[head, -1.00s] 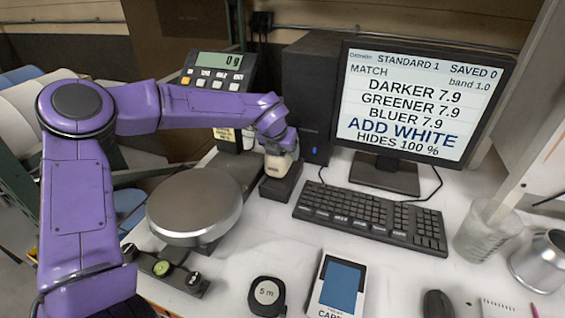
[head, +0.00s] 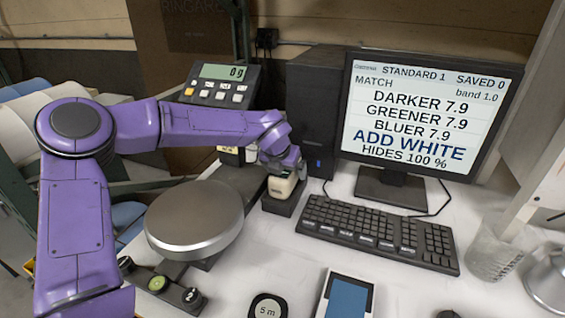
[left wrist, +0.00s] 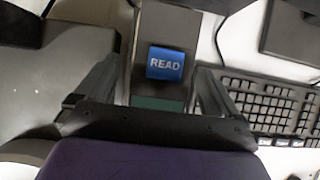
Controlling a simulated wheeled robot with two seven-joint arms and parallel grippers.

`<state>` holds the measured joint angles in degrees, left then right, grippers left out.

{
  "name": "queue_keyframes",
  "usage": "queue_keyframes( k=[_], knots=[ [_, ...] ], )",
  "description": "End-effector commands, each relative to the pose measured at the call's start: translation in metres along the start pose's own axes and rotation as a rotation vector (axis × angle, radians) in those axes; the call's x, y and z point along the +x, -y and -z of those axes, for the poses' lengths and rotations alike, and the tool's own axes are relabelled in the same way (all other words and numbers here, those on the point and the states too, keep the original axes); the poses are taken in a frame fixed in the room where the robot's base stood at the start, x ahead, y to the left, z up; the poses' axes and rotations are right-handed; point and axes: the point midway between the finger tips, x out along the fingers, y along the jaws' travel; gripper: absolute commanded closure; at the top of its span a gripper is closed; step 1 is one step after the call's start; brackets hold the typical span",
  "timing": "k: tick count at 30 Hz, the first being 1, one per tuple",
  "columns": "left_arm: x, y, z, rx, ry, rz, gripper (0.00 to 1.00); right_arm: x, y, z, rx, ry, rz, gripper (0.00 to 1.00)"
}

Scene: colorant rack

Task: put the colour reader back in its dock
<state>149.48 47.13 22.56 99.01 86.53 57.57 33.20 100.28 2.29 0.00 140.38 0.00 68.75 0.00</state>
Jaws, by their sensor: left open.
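The colour reader (head: 283,188) is a small cream body on a black block-shaped dock (head: 284,205), in front of the computer tower. It looks seated there, though the arm hides part of it. In the left wrist view its grey top shows a blue READ button (left wrist: 165,64) and a dark green screen (left wrist: 158,103). My left gripper (left wrist: 160,75) is open, with one finger on each side of the reader. In the head view the left gripper (head: 281,165) is directly over the reader. My right gripper is not in view.
A round metal scale pan (head: 195,215) stands left of the dock, its display (head: 222,72) behind. The keyboard (head: 380,230) is close on the right, below the monitor (head: 425,110). A tape measure (head: 267,308) and a blue-patched card (head: 346,298) lie in front.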

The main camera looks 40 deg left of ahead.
Motion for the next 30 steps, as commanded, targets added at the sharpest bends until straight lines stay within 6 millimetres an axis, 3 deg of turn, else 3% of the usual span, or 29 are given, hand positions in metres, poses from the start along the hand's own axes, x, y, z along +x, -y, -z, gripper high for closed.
queue_keyframes(
  k=[6, 12, 17, 30],
  knots=[
    [-0.057, 0.0, 0.0, -0.002, 0.007, 0.003, 0.04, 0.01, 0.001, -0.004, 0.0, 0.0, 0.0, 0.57],
    [-0.094, 0.0, 0.001, -0.001, 0.003, 0.001, 0.04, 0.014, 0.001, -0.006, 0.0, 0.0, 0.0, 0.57],
    [-0.103, 0.0, 0.001, 0.0, 0.0, 0.001, 0.04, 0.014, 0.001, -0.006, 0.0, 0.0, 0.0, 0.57],
    [-0.103, 0.0, 0.0, 0.0, 0.0, 0.0, 0.04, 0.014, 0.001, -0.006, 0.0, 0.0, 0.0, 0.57]
  ],
)
